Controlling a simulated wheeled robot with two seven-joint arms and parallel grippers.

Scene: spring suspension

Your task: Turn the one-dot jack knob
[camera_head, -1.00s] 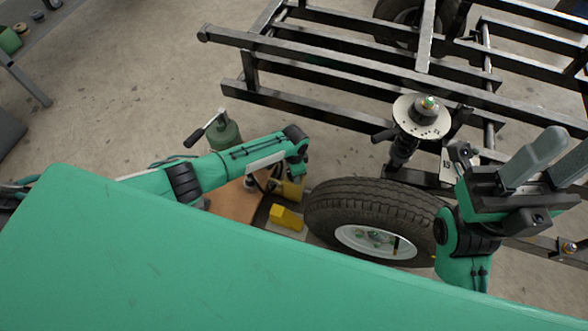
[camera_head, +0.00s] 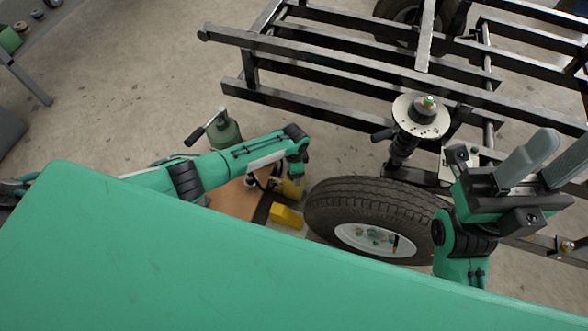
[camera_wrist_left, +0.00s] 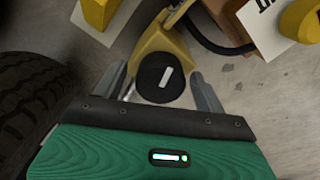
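In the left wrist view a round black knob (camera_wrist_left: 147,80) with a white bar mark sits on a yellow jack part (camera_wrist_left: 160,37). My left gripper (camera_wrist_left: 160,72) is open, with one finger on each side of the knob and gaps between. I cannot tell whether the fingertips reach down to its height. No dot mark is readable on the knob. In the head view the yellow jack (camera_head: 290,188) is partly hidden below my left arm's end, beside the wheel. My right gripper (camera_head: 567,143) is open and empty at the right, raised near the frame.
A tyre (camera_head: 370,203) stands right of the jack; it also fills the left wrist view's left side (camera_wrist_left: 30,95). A yellow block (camera_head: 286,216) lies near it. A spring strut (camera_head: 405,145) and black metal frame (camera_head: 300,112) stand behind.

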